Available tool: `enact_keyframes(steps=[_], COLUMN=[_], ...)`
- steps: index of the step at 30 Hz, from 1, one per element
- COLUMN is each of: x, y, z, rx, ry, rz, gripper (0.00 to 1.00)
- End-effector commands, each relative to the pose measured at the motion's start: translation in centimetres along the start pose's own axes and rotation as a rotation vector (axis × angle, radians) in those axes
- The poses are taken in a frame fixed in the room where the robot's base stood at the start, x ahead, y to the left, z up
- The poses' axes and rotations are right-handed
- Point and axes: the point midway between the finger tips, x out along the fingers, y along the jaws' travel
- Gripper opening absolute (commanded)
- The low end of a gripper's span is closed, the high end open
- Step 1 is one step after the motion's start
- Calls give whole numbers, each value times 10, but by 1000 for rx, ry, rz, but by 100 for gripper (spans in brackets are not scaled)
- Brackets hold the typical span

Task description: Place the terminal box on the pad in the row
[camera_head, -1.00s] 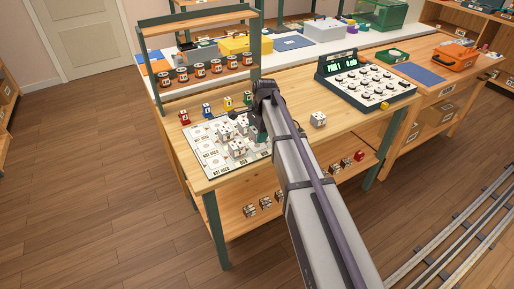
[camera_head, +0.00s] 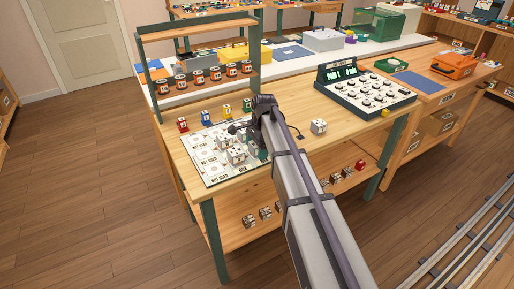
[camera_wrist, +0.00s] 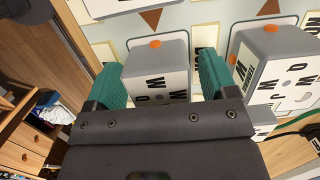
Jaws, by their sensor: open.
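In the wrist view, a grey terminal box (camera_wrist: 158,72) with a white lettered face and an orange dot stands between the two green fingers of my open gripper (camera_wrist: 160,76). Slight gaps show beside it, so I cannot tell whether either finger touches it. A second similar box (camera_wrist: 272,70) stands close to the right. In the head view, several boxes (camera_head: 236,156) cluster on the white printed board (camera_head: 207,170), whose left side shows bare pads. My gripper (camera_head: 261,150) is at the board's right side, mostly hidden by my arm.
Another white-grey box (camera_head: 318,126) stands alone on the table right of my arm. A dial console (camera_head: 366,92) stands farther right. Small coloured pieces (camera_head: 206,110) line the board's back edge. A shelf rack (camera_head: 200,80) with jars rises behind. Small boxes sit on the lower shelf (camera_head: 240,232).

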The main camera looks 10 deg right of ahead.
Motion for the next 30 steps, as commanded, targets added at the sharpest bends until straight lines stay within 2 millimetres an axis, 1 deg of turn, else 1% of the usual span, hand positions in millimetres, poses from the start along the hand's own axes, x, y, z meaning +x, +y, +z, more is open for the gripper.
enact_keyframes(steps=[5, 8, 11, 18, 21, 24, 27, 29, 30], x=[-5, -18, -40, -104, -120, -126, -125, -123, -121], y=[0, 0, 0, 0, 0, 0, 0, 10, 26], z=[1, 1, 2, 3, 2, 1, 1, 5, 12], rx=[0, 0, 0, 0, 0, 0, -2, -33, -93], ry=[0, 0, 0, 0, 0, 0, 0, 4, 12], rz=[0, 0, 0, 0, 0, 0, 0, 1, 2], gripper=[78, 78, 78, 78, 78, 78, 78, 78, 78])
